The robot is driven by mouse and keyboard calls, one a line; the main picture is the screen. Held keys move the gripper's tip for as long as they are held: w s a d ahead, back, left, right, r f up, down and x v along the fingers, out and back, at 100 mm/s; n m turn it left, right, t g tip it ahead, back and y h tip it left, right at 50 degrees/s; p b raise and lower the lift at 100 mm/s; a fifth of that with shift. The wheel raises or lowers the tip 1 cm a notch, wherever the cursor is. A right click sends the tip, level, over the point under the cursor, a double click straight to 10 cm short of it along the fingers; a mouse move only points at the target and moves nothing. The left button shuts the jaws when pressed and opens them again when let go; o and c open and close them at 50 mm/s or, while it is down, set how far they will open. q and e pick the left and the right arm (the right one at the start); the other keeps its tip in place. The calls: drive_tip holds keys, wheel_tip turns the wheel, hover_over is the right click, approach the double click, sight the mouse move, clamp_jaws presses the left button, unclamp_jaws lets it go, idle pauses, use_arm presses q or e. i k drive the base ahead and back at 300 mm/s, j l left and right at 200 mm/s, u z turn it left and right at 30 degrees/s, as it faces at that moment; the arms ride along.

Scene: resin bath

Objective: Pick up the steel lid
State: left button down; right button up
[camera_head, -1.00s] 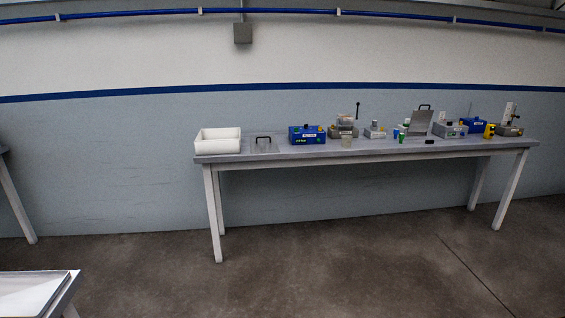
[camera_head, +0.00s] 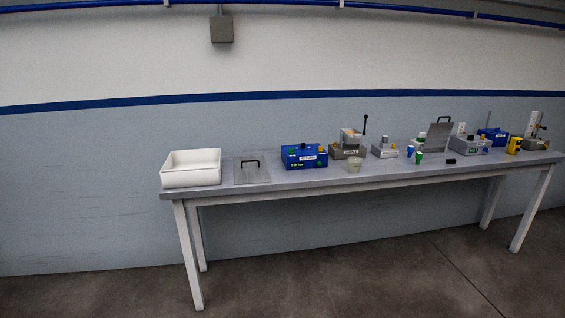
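A flat grey steel plate with a black handle, which looks like the steel lid (camera_head: 252,175), lies on the long grey table (camera_head: 300,183) near its left end. It is between a white open bin (camera_head: 191,177) and a blue box. A second, upright grey panel with a black handle on top (camera_head: 438,137) stands further right on the table, near a grey box. I cannot tell for certain which of the two is the lid. Neither of my grippers is in view.
The concrete floor (camera_head: 350,275) in front is clear.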

sight(249, 170)
drive_tip(key=i+j, duration=0.3)
drive_tip(key=i, duration=0.2)
drive_tip(key=i+j+z, duration=0.1)
drive_tip(key=i+j, duration=0.15)
drive_tip(key=i, duration=0.3)
drive_tip(key=i+j, duration=0.3)
drive_tip(key=i+j+z, duration=0.1)
drive_tip(key=i+j, duration=0.2)
drive_tip(key=j, duration=0.2)
